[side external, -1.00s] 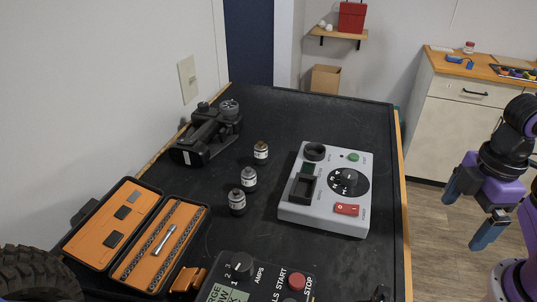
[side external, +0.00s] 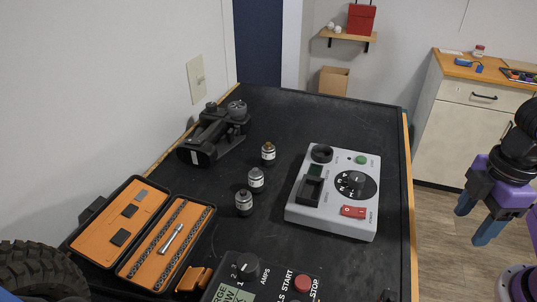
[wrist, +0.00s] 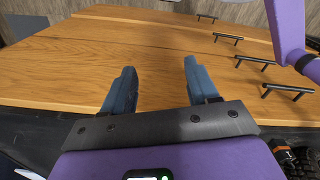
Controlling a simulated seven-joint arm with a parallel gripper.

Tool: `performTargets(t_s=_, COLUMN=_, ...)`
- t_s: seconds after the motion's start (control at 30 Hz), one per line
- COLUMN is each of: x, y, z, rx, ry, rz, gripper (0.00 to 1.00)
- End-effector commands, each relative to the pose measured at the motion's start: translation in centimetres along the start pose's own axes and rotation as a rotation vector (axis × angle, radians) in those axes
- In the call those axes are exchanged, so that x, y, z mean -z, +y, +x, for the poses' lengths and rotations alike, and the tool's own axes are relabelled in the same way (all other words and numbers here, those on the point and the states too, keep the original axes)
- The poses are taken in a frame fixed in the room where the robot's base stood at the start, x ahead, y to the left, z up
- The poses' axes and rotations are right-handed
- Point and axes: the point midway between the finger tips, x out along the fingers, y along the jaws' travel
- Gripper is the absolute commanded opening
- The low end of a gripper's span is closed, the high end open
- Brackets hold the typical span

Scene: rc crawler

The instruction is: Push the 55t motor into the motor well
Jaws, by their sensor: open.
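Three small motors stand upright on the black bench: one with a brass-coloured top (side external: 268,153), a middle one (side external: 256,180) and a near one (side external: 244,203). Their labels are too small to read, so I cannot tell which is the 55t. A grey tester box (side external: 334,220) to their right has a round dark socket (side external: 321,153) and a rectangular recess (side external: 310,189). I cannot tell which opening is the motor well. My gripper (side external: 476,216) is open and empty, off the bench's right side, far from the motors. Its blue fingers also show in the wrist view (wrist: 159,68).
A black chassis part (side external: 215,135) lies behind the motors. An open orange-lined tool case (side external: 165,240) is at the left, with a charger (side external: 262,275) in front. Bare bench lies behind the tester. In the wrist view, a wooden surface with black handles (wrist: 254,62) lies beyond my fingers.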

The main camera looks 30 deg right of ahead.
Motion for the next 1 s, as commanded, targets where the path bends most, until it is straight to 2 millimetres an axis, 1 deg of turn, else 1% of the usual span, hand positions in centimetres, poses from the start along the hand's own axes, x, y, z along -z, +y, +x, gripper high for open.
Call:
performTargets(t_s=0.07, x=0.2, y=0.0, z=-1.0, rx=0.000, ry=0.008, rz=0.000, gripper=0.59)
performTargets(t_s=0.13, x=0.3, y=0.0, z=-2.7, rx=0.000, ry=0.012, rz=0.000, gripper=0.59)
performTargets(t_s=0.4, x=0.6, y=0.0, z=-11.2, rx=0.000, ry=0.013, rz=-0.002, gripper=0.59)
performTargets(t_s=0.57, x=0.6, y=0.0, z=-15.2, rx=0.000, ry=0.010, rz=-0.001, gripper=0.59)
performTargets(t_s=0.6, x=1.6, y=0.3, z=-15.3, rx=-0.003, ry=0.001, rz=-0.018, gripper=0.59)
performTargets(t_s=0.77, x=5.5, y=1.4, z=-16.3, rx=-0.014, ry=-0.009, rz=-0.096, gripper=0.59)
performTargets(t_s=0.87, x=8.3, y=2.3, z=-16.9, rx=-0.021, ry=-0.014, rz=-0.153, gripper=0.59)
performTargets(t_s=0.97, x=11.6, y=3.4, z=-17.5, rx=-0.030, ry=-0.022, rz=-0.218, gripper=0.59)
performTargets(t_s=1.0, x=13.0, y=3.9, z=-17.6, rx=-0.033, ry=-0.027, rz=-0.247, gripper=0.59)
